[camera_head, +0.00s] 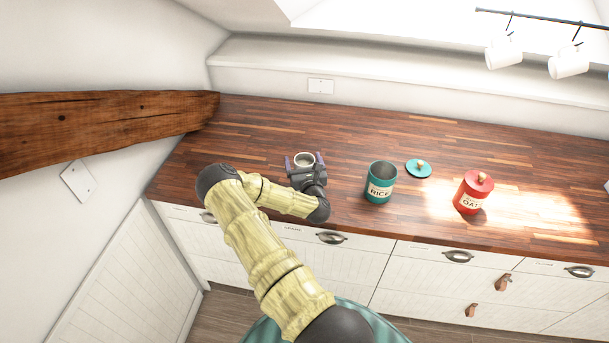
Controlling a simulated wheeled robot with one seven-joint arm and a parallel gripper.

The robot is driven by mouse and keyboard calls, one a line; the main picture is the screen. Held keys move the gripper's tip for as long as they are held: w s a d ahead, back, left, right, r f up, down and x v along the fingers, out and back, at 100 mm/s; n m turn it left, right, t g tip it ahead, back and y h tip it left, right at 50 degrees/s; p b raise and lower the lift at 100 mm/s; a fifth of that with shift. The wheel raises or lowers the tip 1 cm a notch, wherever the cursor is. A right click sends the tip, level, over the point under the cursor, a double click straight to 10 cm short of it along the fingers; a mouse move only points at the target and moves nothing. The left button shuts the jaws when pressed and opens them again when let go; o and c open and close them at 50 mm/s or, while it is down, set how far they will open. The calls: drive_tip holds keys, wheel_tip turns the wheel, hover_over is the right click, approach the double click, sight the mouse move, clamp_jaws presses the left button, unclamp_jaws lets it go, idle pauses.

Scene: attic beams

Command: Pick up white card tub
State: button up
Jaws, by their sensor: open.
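The white card tub (304,159) stands on the wooden countertop, left of the middle. Its round, pale rim and open top show, and my gripper covers most of its lower body. My gripper (304,163) is open, with one dark finger on the left of the tub and one on the right. The tub is between the fingers; I cannot tell whether either finger touches it.
A teal open RICE canister (380,190) stands right of my gripper, its teal lid (418,169) lying beside it. A red lidded OATS canister (470,195) stands farther right. White mugs (568,63) hang upper right. The countertop (240,130) behind the tub is clear.

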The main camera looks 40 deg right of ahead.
drive_tip(key=c, duration=1.1)
drive_tip(key=shift+r, duration=0.1)
wheel_tip(320, 180, up, 10)
drive_tip(key=b, duration=0.2)
drive_tip(key=shift+b, duration=0.4)
drive_tip(key=shift+s, duration=0.1)
